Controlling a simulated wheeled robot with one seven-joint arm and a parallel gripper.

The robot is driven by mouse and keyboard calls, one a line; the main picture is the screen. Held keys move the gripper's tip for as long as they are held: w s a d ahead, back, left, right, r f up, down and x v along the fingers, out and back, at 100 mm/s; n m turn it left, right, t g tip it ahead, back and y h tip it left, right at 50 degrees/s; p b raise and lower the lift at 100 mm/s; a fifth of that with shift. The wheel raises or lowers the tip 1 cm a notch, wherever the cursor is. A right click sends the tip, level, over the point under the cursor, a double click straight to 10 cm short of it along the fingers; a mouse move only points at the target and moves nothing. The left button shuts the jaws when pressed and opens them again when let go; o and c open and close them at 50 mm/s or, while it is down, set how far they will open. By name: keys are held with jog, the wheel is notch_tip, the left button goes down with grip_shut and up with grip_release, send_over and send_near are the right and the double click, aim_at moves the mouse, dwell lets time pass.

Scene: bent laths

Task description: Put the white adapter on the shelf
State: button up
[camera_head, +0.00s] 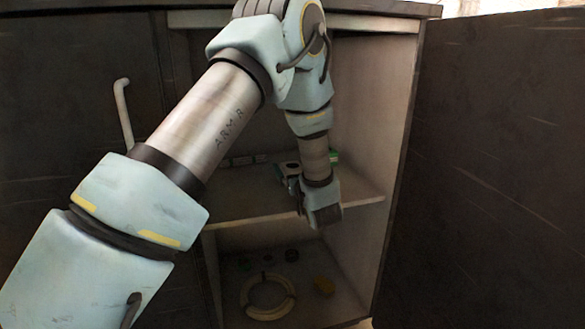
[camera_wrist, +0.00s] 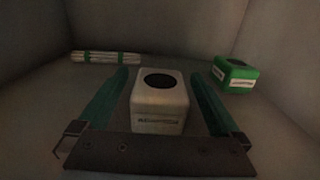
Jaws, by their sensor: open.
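The white adapter (camera_wrist: 160,113), a pale box with a dark round opening on top and blurred lettering on its front, stands upright in the wrist view. My gripper (camera_wrist: 158,75) is open, with one teal finger on each side of the adapter and visible gaps between them. In the head view my gripper (camera_head: 319,205) is inside the cabinet at the level of the shelf (camera_head: 235,208). The adapter (camera_head: 290,168) is partly hidden there by my arm. It appears to stand on this shelf.
A green box (camera_wrist: 236,75) stands behind and right of the adapter. A bundle of pale laths with green bands (camera_wrist: 105,57) lies at the back left. An open door (camera_head: 490,160) stands right.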

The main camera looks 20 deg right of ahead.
jog(key=s, duration=0.3)
jog(key=s+a+p, duration=0.1)
jog(key=s, duration=0.7)
jog(key=shift+s+a, duration=0.15)
jog(key=shift+s, duration=0.1)
